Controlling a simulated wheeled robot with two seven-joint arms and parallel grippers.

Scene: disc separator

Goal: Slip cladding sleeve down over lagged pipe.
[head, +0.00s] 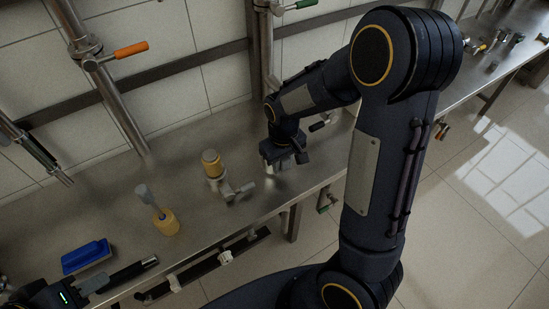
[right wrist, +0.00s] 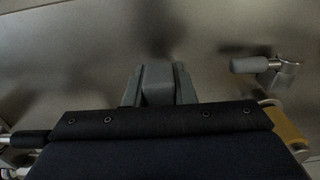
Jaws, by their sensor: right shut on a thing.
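The lagged pipe (head: 212,165) is a short tan, padded upright stub on the steel bench, with a metal valve and grey handle at its foot. Its tan side shows at the lower right of the right wrist view (right wrist: 287,126), partly hidden by my gripper body. My right gripper (head: 286,162) is right of the pipe, low over the bench. It is shut on a grey metallic piece (right wrist: 157,84), probably the cladding sleeve, which its fingers mostly hide. My left gripper (head: 140,268) is at the lower left; its jaw gap is unclear.
A yellow pot with a grey-headed tool (head: 165,222) and a blue brush or block (head: 86,256) stand on the bench (head: 120,205). A steel pipe with an orange-handled valve (head: 130,50) rises behind. The valve's grey handle (right wrist: 250,65) sticks out beside the pipe.

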